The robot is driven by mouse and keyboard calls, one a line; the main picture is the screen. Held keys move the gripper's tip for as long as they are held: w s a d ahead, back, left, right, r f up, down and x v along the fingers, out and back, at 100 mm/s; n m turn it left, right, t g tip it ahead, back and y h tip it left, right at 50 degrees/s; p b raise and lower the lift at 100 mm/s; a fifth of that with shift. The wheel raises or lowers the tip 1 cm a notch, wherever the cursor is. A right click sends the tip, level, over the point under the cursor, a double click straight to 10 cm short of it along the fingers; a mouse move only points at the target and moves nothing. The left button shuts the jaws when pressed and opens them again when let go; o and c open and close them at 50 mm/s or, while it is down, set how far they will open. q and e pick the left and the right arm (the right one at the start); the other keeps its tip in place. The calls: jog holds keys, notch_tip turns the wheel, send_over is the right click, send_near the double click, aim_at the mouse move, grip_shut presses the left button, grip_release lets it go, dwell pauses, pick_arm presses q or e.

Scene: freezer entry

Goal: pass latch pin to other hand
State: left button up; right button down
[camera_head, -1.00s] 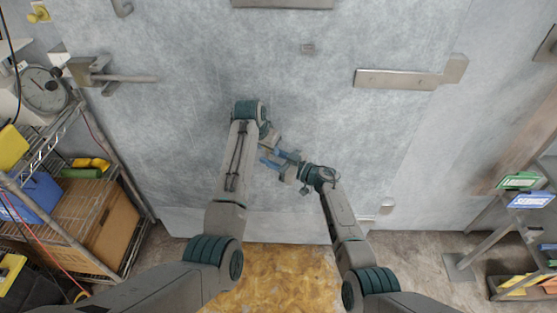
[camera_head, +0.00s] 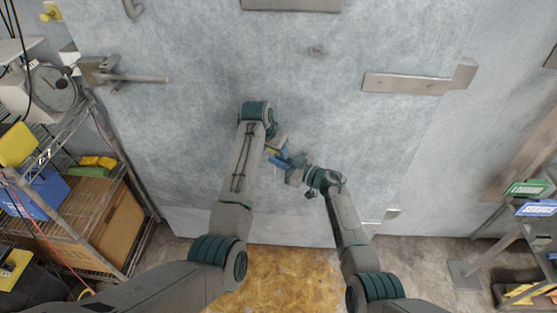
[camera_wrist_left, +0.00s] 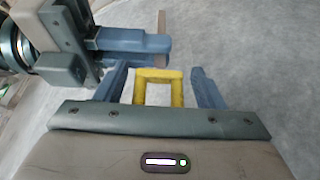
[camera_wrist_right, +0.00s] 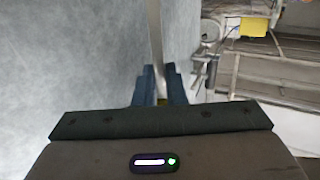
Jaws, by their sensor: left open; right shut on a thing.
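The latch pin has a yellow loop handle (camera_wrist_left: 178,75) and a grey metal shaft (camera_wrist_right: 155,35). In the left wrist view the loop lies between the spread fingers of my left gripper (camera_wrist_left: 160,88), with gaps on both sides. My right gripper (camera_wrist_right: 160,90) is shut on the pin; its blue fingers reach in from the upper left of the left wrist view (camera_wrist_left: 150,45). In the head view the grippers are close together at mid-picture, and a bit of yellow (camera_head: 272,151) shows between them. The grippers hide most of the pin there.
A large grey panel (camera_head: 200,130) with metal fittings (camera_head: 405,84) stands behind the grippers. A shelf rack with a cardboard box (camera_head: 95,225) is on the left. A stand with colored signs (camera_head: 525,188) is on the right. Space around both grippers is clear.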

pick_arm(q)
jog(key=shift+s, duration=0.1)
jog(key=v, duration=1.2)
notch_tip(320, 180, down, 16)
jog(key=s+a+n, duration=0.1)
jog(key=a, duration=0.2)
jog(key=s+a+f+n+g, duration=0.1)
jog(key=s+a+f, duration=0.1)
jog(key=s+f, duration=0.6)
jog(key=s+a+f+n+y, duration=0.1)
jog(key=s+a+f, duration=0.2)
jog(key=f, duration=0.9)
jog(key=s+a+f+n+g, duration=0.1)
jog(key=s+a+f, duration=0.1)
jog(key=s+f, duration=0.6)
jog(key=s+a+f+n+y, duration=0.1)
jog(key=s+a+f, duration=0.3)
jog(key=s+f, duration=0.5)
jog(key=s+a+f, duration=0.4)
jog(key=s+f, duration=0.4)
jog(key=s, duration=0.3)
jog(key=s+a+f, duration=0.2)
jog(key=s+a, duration=0.1)
jog(key=s, duration=0.8)
jog(key=s+a+f+y, duration=0.1)
jog(key=s+a+f, duration=0.2)
jog(key=s, duration=0.8)
jog(key=shift+a+n+g, duration=0.3)
jog(key=shift+n+g, duration=0.1)
jog(key=shift+s, duration=0.1)
